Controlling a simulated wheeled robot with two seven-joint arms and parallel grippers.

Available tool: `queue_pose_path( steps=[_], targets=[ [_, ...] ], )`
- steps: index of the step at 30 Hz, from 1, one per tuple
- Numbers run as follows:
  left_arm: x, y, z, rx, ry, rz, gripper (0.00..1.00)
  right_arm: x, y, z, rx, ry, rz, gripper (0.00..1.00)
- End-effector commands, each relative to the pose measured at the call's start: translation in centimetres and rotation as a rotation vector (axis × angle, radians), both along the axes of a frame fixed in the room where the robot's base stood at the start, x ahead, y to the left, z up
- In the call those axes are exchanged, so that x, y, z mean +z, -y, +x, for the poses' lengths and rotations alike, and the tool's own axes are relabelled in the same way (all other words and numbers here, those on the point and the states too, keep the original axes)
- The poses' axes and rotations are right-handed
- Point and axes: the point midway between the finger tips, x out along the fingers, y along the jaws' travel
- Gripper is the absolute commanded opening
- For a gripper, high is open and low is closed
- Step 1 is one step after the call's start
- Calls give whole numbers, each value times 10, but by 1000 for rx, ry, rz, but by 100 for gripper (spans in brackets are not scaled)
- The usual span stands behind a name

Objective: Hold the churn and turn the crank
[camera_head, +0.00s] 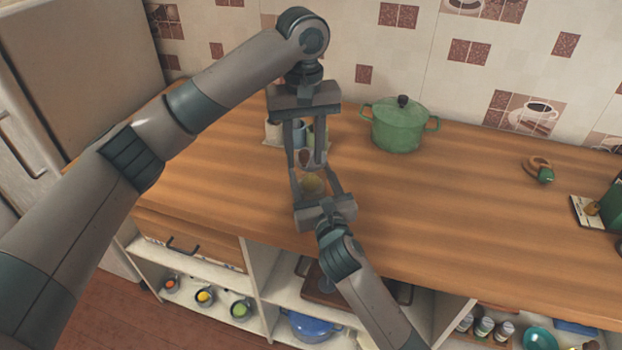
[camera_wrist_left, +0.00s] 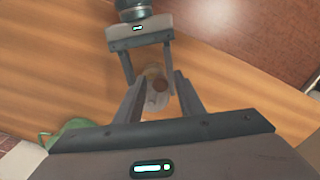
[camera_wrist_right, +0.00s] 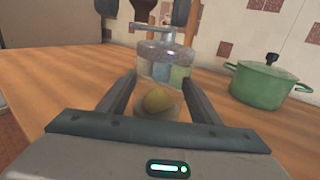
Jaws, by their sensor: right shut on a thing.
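The churn (camera_head: 312,183) is a clear glass jar with a yellowish lump inside, standing on the wooden counter. It also shows in the right wrist view (camera_wrist_right: 158,50), with the lump (camera_wrist_right: 157,100) low in the jar. My right gripper (camera_head: 315,178) reaches in from the front and is shut on the jar, one finger on each side. My left gripper (camera_head: 306,160) points down from above, its fingers apart around the brown crank knob (camera_head: 305,158). The knob shows between these fingers in the left wrist view (camera_wrist_left: 160,86).
A green lidded pot (camera_head: 398,128) stands behind and to the right. Small canisters (camera_head: 298,132) stand close behind the churn. A brown ring-shaped item with a green part (camera_head: 540,168) lies at the far right. The counter (camera_head: 440,200) between is clear. Open shelves lie below its front edge.

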Motion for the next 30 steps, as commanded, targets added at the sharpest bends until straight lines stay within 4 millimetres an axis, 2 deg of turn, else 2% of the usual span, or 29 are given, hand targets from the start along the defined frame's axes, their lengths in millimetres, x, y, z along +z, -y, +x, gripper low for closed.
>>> queue_pose_path(
  steps=[11,30],
  targets=[
    [4,0,0,-1,0,0,34,0,0,0,0,0,1,15],
    [55,0,0,0,2,0,34,0,0,0,0,0,1,15]
  ],
)
